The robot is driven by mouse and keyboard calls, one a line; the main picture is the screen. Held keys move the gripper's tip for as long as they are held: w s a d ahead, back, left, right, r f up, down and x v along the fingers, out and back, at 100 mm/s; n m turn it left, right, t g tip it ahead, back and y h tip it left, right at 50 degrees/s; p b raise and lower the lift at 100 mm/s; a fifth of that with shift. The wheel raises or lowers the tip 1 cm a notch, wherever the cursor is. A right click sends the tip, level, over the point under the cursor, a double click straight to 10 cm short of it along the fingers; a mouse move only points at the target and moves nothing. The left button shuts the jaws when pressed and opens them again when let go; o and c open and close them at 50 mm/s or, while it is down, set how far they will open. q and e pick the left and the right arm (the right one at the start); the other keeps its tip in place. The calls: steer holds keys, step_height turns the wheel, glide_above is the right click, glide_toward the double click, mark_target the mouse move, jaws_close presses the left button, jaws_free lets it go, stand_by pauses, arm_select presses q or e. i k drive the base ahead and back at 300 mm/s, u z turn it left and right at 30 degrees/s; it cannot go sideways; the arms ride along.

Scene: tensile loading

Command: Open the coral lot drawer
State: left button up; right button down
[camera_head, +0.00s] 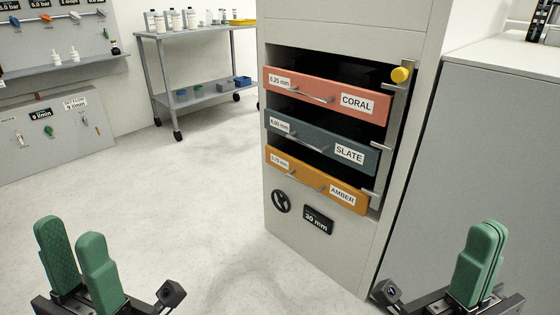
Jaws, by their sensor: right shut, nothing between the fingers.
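The coral drawer (352,87) is the top one of three drawers in the pale cabinet (345,32). It has a CORAL label at right, a size label at left and a bar handle (312,95). A dark gap shows above its front. A grey upright bar (397,112) with a yellow knob (401,75) and side tabs runs along the right edge of the drawers. My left gripper (78,262) is open and empty at lower left. My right gripper (480,262) is shut and empty at lower right. Both are apart from the cabinet.
Below coral are the slate drawer (318,138) and the amber drawer (310,184), then a black handwheel (281,202) and a 30 mm display (318,220). A grey bench unit (480,140) stands at right. A trolley (195,98) stands at the back. The floor between is clear.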

mark_target(355, 90)
steer(key=u, duration=0.2)
steer(key=i, duration=0.75)
steer(key=u, duration=0.55)
